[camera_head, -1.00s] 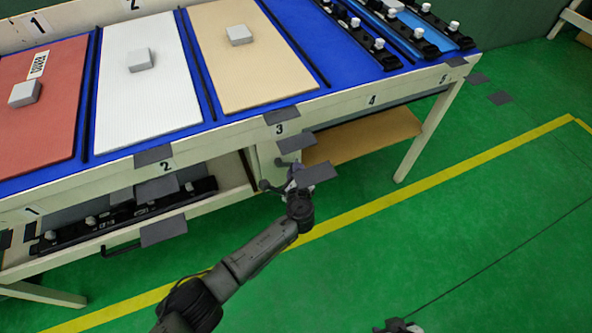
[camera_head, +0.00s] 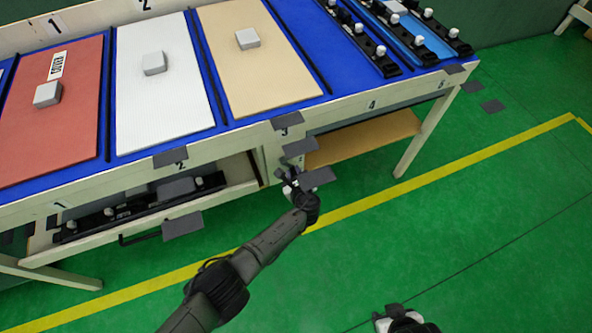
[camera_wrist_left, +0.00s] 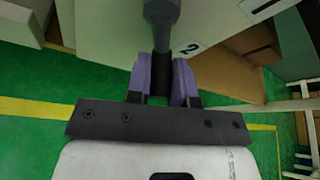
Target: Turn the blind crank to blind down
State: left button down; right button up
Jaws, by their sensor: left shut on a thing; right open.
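The blind crank shows in the left wrist view as a grey shaft (camera_wrist_left: 161,12) with a dark grip (camera_wrist_left: 160,76) at its end. My left gripper (camera_wrist_left: 161,88) has its purple fingers shut on either side of that dark grip. In the head view my left gripper (camera_head: 291,184) is below the table front, beside the post near label 3. There the crank is mostly hidden by the gripper and a grey plate. My right gripper (camera_head: 392,316) is at the bottom edge, only partly in view, and open. I cannot make out the blind itself.
The long table (camera_head: 225,142) carries a red panel (camera_head: 75,115), a white panel (camera_head: 170,105) and a tan panel (camera_head: 265,75). Below it, an open drawer (camera_head: 195,207) holds dark rails. A brown shelf (camera_head: 365,142) lies to the right. The green floor in front is clear.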

pick_arm(q)
jog(key=shift+a+f, duration=0.1)
dwell(0.4)
jog(key=c, duration=1)
grip_release()
jog(key=shift+s+r+p, duration=0.2)
jog(key=shift+p, duration=0.15)
jog(key=p+v, duration=0.8)
jog(key=v, duration=0.5)
jog(key=shift+s+d+f, duration=0.1)
jog(key=shift+s+d, duration=0.1)
jog(key=shift+s, duration=0.05)
